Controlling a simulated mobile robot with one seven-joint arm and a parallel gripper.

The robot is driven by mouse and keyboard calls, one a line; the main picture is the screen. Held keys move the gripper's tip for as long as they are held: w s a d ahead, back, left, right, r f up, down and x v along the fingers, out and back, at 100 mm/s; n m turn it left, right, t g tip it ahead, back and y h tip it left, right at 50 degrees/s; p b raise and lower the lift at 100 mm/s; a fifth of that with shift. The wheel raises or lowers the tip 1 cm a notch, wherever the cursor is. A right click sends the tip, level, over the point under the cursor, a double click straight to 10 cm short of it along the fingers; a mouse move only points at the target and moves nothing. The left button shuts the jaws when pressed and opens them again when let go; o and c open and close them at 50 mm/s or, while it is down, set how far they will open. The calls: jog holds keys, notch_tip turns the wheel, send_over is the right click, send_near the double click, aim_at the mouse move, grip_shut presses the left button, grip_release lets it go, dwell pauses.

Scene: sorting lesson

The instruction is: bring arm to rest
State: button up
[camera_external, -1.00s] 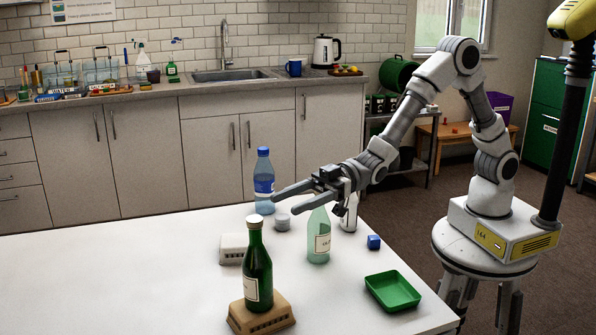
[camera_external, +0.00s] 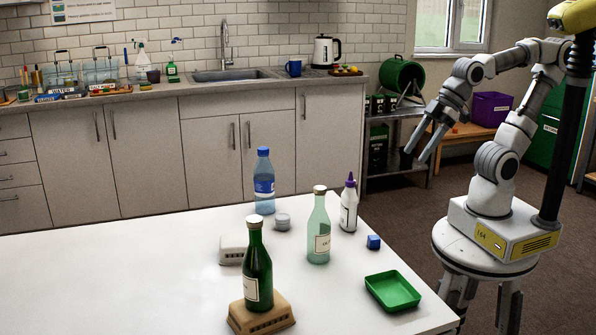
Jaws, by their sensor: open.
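My gripper (camera_external: 417,156) is open and empty. It hangs in the air past the right edge of the white table (camera_external: 130,270), with its two fingers pointing down and to the left. My arm is folded back above its base at the right. No object is between the fingers, and the gripper is apart from everything on the table.
A shelf (camera_external: 398,183) stands behind the gripper.

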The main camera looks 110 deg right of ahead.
jog(key=shift+g, duration=0.6)
jog(key=s, duration=0.2)
jog(key=s+f, duration=0.1)
jog(key=s, duration=0.2)
jog(key=shift+a+f, duration=0.1)
jog(key=shift+a, duration=0.05)
notch_tip(320, 180, up, 17)
jog(key=p, duration=1.6)
jog(key=shift+f+p, duration=0.15)
jog(key=shift+p, duration=0.2)
